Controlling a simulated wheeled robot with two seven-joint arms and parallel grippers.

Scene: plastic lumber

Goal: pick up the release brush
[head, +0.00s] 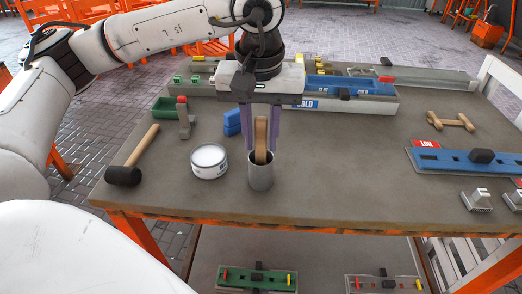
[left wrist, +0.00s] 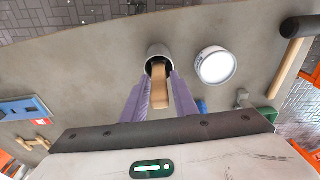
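The release brush (head: 261,140) stands upright in a grey metal cup (head: 261,176) near the table's front edge, with its wooden handle sticking up. Its lower part is hidden inside the cup. My left gripper (head: 262,146) points down over the cup. Its two purple fingers are on either side of the handle, with narrow gaps showing, so it looks open. The left wrist view also shows the wooden handle (left wrist: 159,92) between the fingers and the cup rim (left wrist: 158,50) just beyond. My right gripper is not in view.
A white round tin (head: 209,160) stands close left of the cup, with a black-headed mallet (head: 124,175) farther left. Blue blocks (head: 232,122) lie behind. A blue mould tray (head: 462,162) lies at right. The table (head: 345,180) is clear between cup and tray.

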